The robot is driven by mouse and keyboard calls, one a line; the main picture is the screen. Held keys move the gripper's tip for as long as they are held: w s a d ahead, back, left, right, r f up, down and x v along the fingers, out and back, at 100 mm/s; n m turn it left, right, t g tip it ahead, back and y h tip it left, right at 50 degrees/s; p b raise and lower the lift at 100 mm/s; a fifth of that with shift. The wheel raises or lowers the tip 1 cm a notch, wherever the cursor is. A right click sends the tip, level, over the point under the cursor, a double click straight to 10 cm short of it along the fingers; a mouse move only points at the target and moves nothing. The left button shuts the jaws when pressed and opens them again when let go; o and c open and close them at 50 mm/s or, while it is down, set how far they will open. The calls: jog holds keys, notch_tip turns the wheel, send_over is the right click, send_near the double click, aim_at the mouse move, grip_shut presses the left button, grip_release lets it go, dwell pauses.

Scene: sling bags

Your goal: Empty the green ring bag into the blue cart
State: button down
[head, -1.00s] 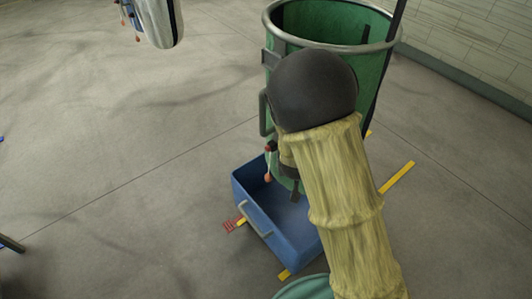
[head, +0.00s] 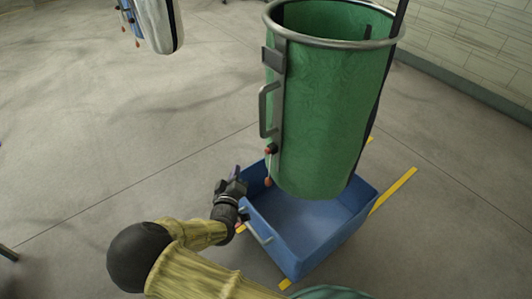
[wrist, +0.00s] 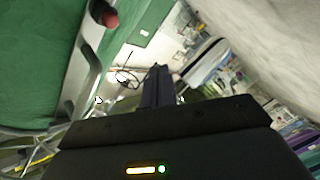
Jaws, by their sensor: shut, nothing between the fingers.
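The green ring bag (head: 325,110) hangs upright from a metal ring above the blue cart (head: 300,252). Its metal side strip carries a grey handle (head: 266,110) and a red-orange knob (head: 270,149), with a small pull (head: 268,182) below. The visible cart floor is empty. My gripper (head: 236,174) is shut and empty, just left of the bag's lower end and near the cart's left rim. In the wrist view, the shut fingers (wrist: 158,85) point past the green bag (wrist: 40,60), and a red knob (wrist: 110,18) shows at upper left. The bag's contents are hidden.
Another bag, pale with dark stripes (head: 158,22), hangs at the upper left. Yellow floor marks (head: 393,190) lie around the cart. A tiled wall (head: 470,40) stands at the right. The floor to the left is mostly clear.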

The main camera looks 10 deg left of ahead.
jog(key=shift+w, duration=0.1)
jog(key=w+d, duration=0.5)
jog(key=w, duration=0.1)
jog(key=shift+w+d+p, duration=0.25)
jog(key=shift+d+p, duration=0.05)
jog(key=shift+d, duration=0.05)
dwell(2.0)
jog(key=shift+w+d, duration=0.3)
jog(key=shift+w, duration=0.05)
jog(key=shift+w+d, duration=0.4)
dwell(1.2)
jog(key=shift+a, duration=0.1)
jog(key=shift+s+a, duration=0.55)
jog(key=shift+s, duration=0.2)
jog(key=shift+s+a+b, duration=0.45)
jog(key=shift+s+a, duration=1.2)
jog(key=shift+s, duration=0.25)
